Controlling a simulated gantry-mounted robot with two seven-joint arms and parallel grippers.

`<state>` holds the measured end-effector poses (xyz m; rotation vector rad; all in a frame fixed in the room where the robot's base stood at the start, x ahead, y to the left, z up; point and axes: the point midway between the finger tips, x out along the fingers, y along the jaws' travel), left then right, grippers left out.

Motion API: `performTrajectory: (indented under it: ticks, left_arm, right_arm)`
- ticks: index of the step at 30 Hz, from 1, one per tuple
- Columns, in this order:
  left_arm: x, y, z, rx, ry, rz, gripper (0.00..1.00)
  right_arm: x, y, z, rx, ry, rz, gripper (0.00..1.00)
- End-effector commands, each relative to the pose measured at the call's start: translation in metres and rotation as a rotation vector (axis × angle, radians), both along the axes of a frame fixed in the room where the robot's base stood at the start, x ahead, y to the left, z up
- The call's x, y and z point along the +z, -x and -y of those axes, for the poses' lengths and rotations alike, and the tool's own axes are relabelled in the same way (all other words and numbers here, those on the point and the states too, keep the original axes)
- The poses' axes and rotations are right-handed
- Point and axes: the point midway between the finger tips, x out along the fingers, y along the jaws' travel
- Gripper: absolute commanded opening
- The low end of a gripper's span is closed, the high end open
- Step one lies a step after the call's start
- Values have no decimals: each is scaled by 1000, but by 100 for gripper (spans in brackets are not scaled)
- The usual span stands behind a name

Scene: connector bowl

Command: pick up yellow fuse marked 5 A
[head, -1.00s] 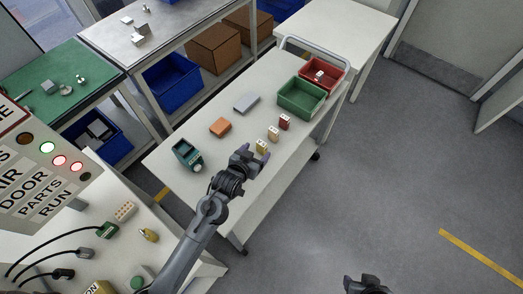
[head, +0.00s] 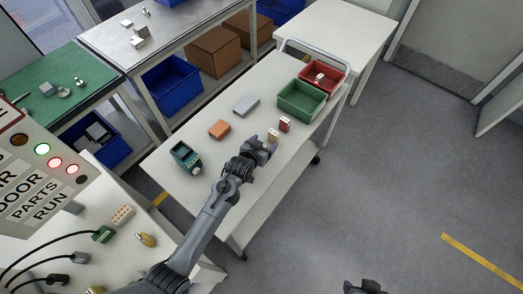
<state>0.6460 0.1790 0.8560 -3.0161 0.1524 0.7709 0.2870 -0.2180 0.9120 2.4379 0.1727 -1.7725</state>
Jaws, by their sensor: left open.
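The small yellow fuse is on the cart top (head: 205,150), where my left gripper (head: 266,147) now covers it, so I cannot make it out clearly. My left gripper is open and low over that spot. Whether its fingers are around the fuse or touching it is hidden. A tan fuse (head: 272,135) stands just beyond the fingers, and a red fuse (head: 285,124) stands farther back. The markings are too small to read. Part of my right gripper (head: 365,287) shows at the bottom edge, away from the cart.
A green bin (head: 302,100) and a red bin (head: 338,79) stand at the cart's far end. A grey block (head: 246,104), an orange block (head: 219,129) and a teal device (head: 186,157) lie on the cart. The floor at right is clear.

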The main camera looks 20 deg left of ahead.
Motion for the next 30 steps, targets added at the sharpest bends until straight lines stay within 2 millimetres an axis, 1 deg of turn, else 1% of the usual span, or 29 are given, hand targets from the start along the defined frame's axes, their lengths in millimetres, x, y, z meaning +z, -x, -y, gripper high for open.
performTrajectory:
  ticks: [5,6,16,17,25,30]
  left_arm:
    - [0,0,0,0,0,0,75]
    - [0,0,0,0,0,0,72]
    - [0,0,0,0,0,0,22]
    - [0,0,0,0,0,0,20]
    - [1,0,0,0,0,1,20]
    - [8,0,0,0,0,3,20]
  right_arm:
    - [0,0,2,4,7,0,43]
    - [0,0,2,5,8,0,43]
    - [0,0,2,5,7,-1,43]
    - [0,0,2,5,7,-1,43]
    - [0,0,0,1,1,-1,43]
    - [2,0,0,-1,-2,0,43]
